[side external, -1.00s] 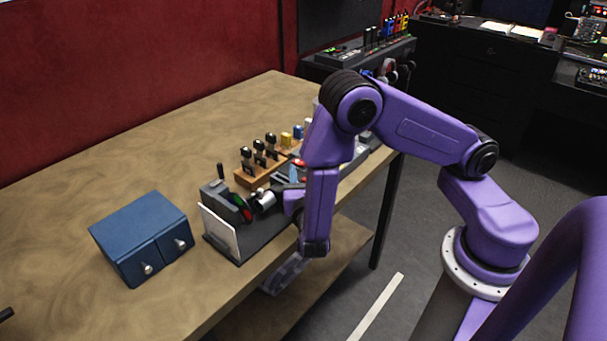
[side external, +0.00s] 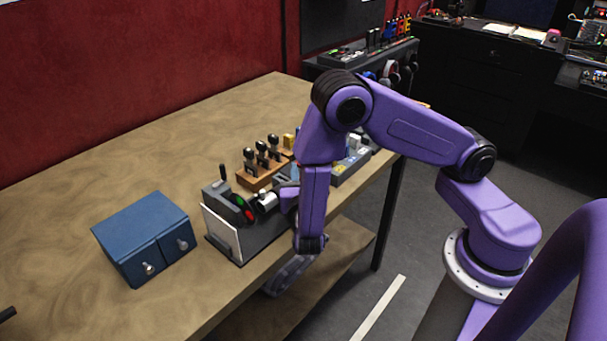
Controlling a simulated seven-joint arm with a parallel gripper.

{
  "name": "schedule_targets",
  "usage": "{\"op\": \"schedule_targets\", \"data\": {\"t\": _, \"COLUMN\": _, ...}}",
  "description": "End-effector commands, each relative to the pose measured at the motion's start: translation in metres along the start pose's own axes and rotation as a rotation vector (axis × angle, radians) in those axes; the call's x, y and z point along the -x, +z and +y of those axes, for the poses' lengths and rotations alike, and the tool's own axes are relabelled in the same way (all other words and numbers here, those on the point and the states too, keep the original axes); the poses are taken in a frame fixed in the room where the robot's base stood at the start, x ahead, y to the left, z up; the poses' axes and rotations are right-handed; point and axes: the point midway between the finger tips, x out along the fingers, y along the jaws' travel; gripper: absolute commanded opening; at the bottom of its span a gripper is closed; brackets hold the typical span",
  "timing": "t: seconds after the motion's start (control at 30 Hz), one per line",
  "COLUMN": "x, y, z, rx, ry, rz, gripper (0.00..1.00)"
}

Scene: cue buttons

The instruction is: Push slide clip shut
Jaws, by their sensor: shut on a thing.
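A dark grey device (side external: 215,200) stands near the front edge of the table, with a green and a red button, a small black lever and a white card leaning at its front. A silver cylinder (side external: 266,201) sits at its right side. I cannot make out the slide clip as a separate part at this size. My gripper (side external: 284,190) is low beside the silver cylinder, partly hidden by my purple wrist. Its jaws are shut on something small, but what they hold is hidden.
A blue two-drawer box (side external: 143,237) stands left of the device. A wooden block (side external: 262,172) with several black-knobbed levers is just behind. A grey panel (side external: 352,170) with buttons lies to the right, partly behind my arm. The table's (side external: 120,170) back left is clear.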

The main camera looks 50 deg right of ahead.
Motion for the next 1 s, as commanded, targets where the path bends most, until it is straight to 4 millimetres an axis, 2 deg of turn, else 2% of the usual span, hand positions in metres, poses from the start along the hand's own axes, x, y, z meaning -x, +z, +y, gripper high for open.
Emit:
{"op": "schedule_targets", "data": {"t": 0.27, "x": -0.002, "y": 0.001, "z": 0.003, "rx": -0.007, "ry": 0.005, "rz": 0.0, "gripper": 0.0}}
{"op": "schedule_targets", "data": {"t": 0.3, "x": -0.002, "y": 0.001, "z": 0.003, "rx": -0.007, "ry": 0.005, "rz": 0.0, "gripper": 0.29}}
{"op": "schedule_targets", "data": {"t": 0.33, "x": -0.002, "y": 0.001, "z": 0.003, "rx": -0.007, "ry": 0.005, "rz": 0.0, "gripper": 0.38}}
{"op": "schedule_targets", "data": {"t": 0.73, "x": 0.004, "y": 0.0, "z": 0.003, "rx": -0.004, "ry": 0.006, "rz": 0.0, "gripper": 0.38}}
{"op": "schedule_targets", "data": {"t": 0.87, "x": 0.021, "y": 0.0, "z": 0.003, "rx": -0.003, "ry": 0.009, "rz": 0.0, "gripper": 0.38}}
{"op": "schedule_targets", "data": {"t": 1.0, "x": 0.05, "y": 0.0, "z": 0.004, "rx": -0.003, "ry": 0.012, "rz": 0.0, "gripper": 0.38}}
